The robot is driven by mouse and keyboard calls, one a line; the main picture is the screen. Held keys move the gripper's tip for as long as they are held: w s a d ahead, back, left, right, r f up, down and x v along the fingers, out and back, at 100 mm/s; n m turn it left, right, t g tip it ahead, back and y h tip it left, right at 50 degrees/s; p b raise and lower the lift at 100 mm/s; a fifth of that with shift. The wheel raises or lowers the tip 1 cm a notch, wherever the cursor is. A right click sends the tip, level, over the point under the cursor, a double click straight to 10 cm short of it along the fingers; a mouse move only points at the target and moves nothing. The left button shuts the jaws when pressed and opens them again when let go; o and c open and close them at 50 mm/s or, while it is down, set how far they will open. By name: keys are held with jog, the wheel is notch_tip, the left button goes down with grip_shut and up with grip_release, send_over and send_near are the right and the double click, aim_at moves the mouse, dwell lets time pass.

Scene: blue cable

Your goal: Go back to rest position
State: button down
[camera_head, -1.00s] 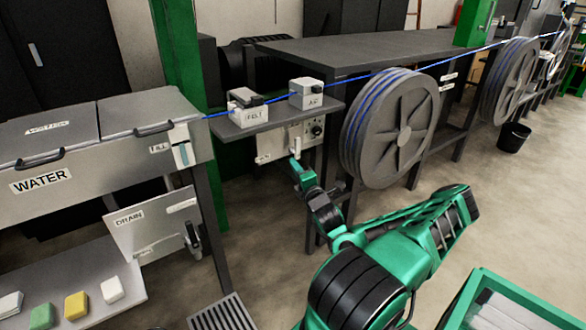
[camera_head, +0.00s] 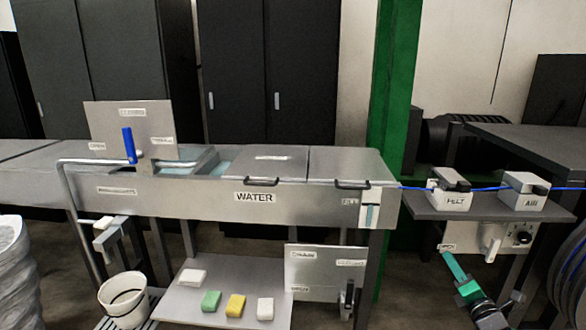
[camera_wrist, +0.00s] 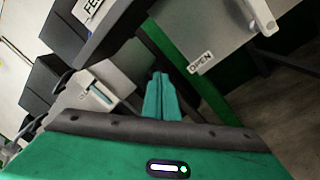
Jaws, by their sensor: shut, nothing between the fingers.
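My gripper (camera_head: 449,257) is at the lower right of the head view, in front of the panel (camera_head: 485,238) under the felt and air shelf. In the wrist view its green fingers (camera_wrist: 160,92) are together, with nothing between them. The blue cable (camera_head: 404,187) leaves the right end of the water trough and runs past the FELT box (camera_head: 449,198) and the AIR box (camera_head: 523,192). My gripper looks apart from the cable. In the wrist view a panel with an OPEN label (camera_wrist: 201,62) and a pale handle (camera_wrist: 262,17) lies beyond the fingers.
The long metal water trough (camera_head: 300,207) spans the middle, with a lower shelf (camera_head: 186,308) holding sponges. A white bucket (camera_head: 124,300) stands at the lower left. A green post (camera_head: 393,90) rises behind the trough. A cable reel (camera_head: 575,270) is at the right edge.

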jog(key=s+a+f+n+g+y, duration=0.1)
jog(key=a+f+n+g+y, duration=0.15)
jog(key=a+n+y, duration=0.45)
jog(key=a+f+n+g+y, duration=0.1)
jog(key=a+n+g+y, duration=0.2)
jog(key=a+n, duration=0.65)
jog(key=s+a+f+n+g, duration=0.55)
jog(key=s+n+g, duration=0.2)
jog(key=n, duration=0.35)
jog(key=s+d+r+n+g+h, duration=0.45)
jog(key=s+d+n, duration=0.25)
jog(key=s+n, duration=0.3)
jog(key=s+d+r+n+h, duration=0.1)
jog(key=s+d+r+h, duration=0.1)
jog(key=s+r, duration=0.5)
jog(key=s+d+r+n+g+h, duration=0.1)
jog(key=s+d+r+n, duration=0.1)
jog(key=s+r, duration=0.5)
jog(key=shift+d+r+h, duration=0.25)
jog(key=shift+r+h, duration=0.1)
jog(key=shift+r, duration=0.45)
jog(key=shift+g, duration=0.25)
